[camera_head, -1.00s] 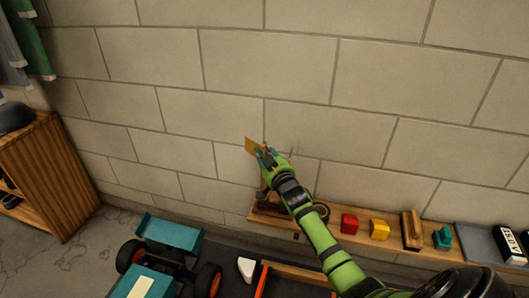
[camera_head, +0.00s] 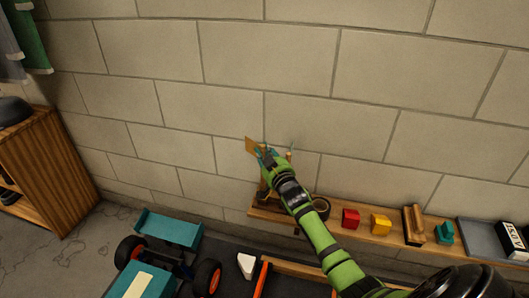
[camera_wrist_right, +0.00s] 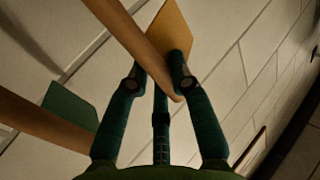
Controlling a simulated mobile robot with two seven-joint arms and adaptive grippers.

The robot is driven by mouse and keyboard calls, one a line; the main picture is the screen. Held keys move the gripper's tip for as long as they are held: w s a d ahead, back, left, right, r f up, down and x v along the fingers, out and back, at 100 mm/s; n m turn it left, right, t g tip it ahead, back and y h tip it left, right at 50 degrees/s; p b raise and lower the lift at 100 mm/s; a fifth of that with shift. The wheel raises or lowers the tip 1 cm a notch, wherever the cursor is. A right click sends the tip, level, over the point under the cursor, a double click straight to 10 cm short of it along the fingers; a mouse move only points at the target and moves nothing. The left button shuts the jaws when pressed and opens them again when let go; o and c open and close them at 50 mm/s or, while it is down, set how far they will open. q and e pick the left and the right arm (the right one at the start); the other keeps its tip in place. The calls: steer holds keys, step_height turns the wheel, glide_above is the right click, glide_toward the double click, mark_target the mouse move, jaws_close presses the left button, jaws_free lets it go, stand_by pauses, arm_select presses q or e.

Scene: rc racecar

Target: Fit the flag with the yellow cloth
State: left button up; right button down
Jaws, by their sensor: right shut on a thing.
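The flag with the yellow cloth (camera_head: 250,146) is held up in front of the block wall, above the wall-side shelf. My right gripper (camera_head: 267,158) is shut on it. In the right wrist view its wooden stick (camera_wrist_right: 133,38) passes between the fingertips (camera_wrist_right: 160,80), with the yellow cloth (camera_wrist_right: 172,30) just behind. A second flag with a teal-green cloth (camera_wrist_right: 70,115) is at the left of that view, apart from the fingers. The teal racecar (camera_head: 150,280) stands at the lower left, partly cut off by the frame. My left gripper is not in view.
The wooden shelf (camera_head: 400,241) carries a tape roll (camera_head: 321,208), a red block (camera_head: 351,219), a yellow block (camera_head: 381,225), a brush-like wooden piece (camera_head: 413,226) and a teal piece (camera_head: 444,233). A wooden cabinet (camera_head: 50,185) stands at the left.

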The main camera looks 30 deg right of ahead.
steer(key=shift+f+b, duration=0.45)
steer(key=shift+f, duration=0.25)
steer(key=c, duration=1)
jaws_free()
steer(key=v, duration=1.2)
